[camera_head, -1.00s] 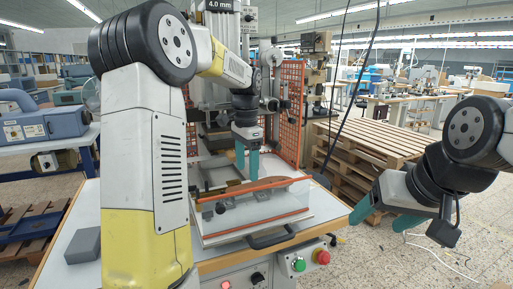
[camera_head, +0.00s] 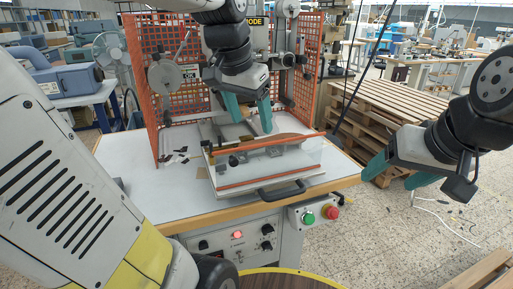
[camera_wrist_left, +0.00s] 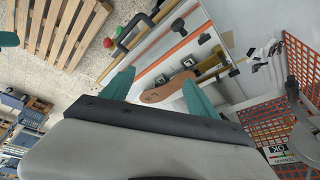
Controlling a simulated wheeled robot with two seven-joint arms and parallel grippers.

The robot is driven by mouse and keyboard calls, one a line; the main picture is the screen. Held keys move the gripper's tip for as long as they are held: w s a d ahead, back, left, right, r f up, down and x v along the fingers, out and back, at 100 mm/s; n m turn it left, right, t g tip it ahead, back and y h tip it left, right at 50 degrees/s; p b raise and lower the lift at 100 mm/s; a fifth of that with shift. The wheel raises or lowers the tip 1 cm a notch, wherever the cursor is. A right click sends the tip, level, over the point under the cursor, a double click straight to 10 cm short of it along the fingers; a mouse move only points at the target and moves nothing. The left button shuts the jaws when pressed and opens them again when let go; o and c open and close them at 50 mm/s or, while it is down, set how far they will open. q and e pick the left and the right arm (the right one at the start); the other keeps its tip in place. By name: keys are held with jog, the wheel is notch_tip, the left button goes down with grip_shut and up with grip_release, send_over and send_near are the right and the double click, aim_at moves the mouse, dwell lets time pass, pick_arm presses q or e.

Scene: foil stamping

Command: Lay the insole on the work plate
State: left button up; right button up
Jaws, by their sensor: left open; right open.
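The brown insole (camera_wrist_left: 168,88) shows in the left wrist view between and beyond my left gripper's teal fingertips. It appears to lie flat at the machine's work area, next to an orange-edged rail; in the head view it is mostly hidden. My left gripper (camera_head: 248,115) is open, pointing down over the back of the work area; its fingers also show in the left wrist view (camera_wrist_left: 157,92). I cannot tell exactly how the insole sits on the work plate, which is largely hidden. My right gripper (camera_head: 398,175) is open and empty, right of the bench.
A clear guard with orange edges (camera_head: 262,180) and a black handle (camera_head: 282,193) stands at the bench front. Orange mesh (camera_head: 152,85) flanks the press. Green (camera_head: 308,218) and red (camera_head: 332,213) buttons sit below. Wooden pallets (camera_head: 392,115) stand right. The bench's left top is clear.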

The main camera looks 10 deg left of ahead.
pick_arm(q)
jog(key=s+d+f+n+t+h, duration=0.1)
jog(key=s+f+n+t, duration=0.1)
jog(key=s+f, duration=0.3)
jog(key=s+n, duration=0.1)
jog(key=s, duration=0.2)
jog(key=shift+s+n, duration=0.3)
jog(key=shift+n, duration=0.1)
